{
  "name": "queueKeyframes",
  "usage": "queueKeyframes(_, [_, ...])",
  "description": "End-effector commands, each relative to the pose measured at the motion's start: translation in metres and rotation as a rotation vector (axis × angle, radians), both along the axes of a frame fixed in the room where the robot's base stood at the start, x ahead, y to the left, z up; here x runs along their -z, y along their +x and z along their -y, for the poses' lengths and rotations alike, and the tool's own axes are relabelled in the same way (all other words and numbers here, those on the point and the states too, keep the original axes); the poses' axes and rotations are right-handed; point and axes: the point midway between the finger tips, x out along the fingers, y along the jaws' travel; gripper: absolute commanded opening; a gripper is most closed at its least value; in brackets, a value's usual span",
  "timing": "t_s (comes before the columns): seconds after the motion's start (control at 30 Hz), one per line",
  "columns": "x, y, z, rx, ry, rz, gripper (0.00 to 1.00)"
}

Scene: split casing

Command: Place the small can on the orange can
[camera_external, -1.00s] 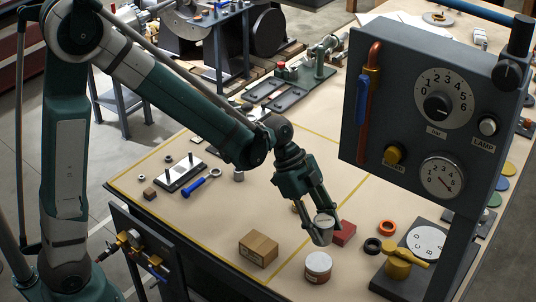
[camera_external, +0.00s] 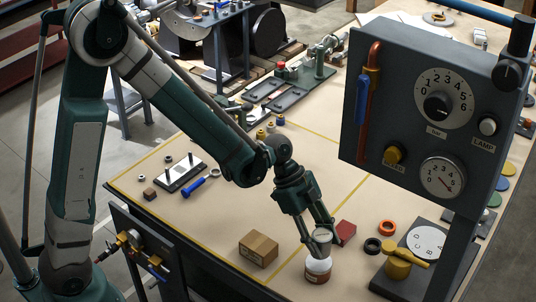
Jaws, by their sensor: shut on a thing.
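My gripper (camera_external: 319,244) points down and is shut on the small can (camera_external: 322,236), a pale grey can held between its fingers. The small can is over or very near the orange can's top. The fingers hide part of both cans, and I cannot tell whether the cans touch.
A cardboard box (camera_external: 258,249) is to the left and a red block (camera_external: 345,232) just to the right. An orange ring (camera_external: 387,227) and a black ring (camera_external: 372,245) lie further right. The gauge panel (camera_external: 430,110) overhangs the bench at right.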

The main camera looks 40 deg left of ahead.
Motion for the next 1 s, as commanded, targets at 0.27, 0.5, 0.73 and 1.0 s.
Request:
queueKeyframes(0.27, [0.026,0.000,0.000,0.000,0.000,0.000,0.19])
queueKeyframes(0.5, [0.039,0.000,0.000,0.000,0.000,0.000,0.19])
queueKeyframes(0.73, [0.039,0.000,0.000,0.000,0.000,0.000,0.19])
queueKeyframes(1.0, [0.042,0.000,0.000,0.000,0.000,0.000,0.41])
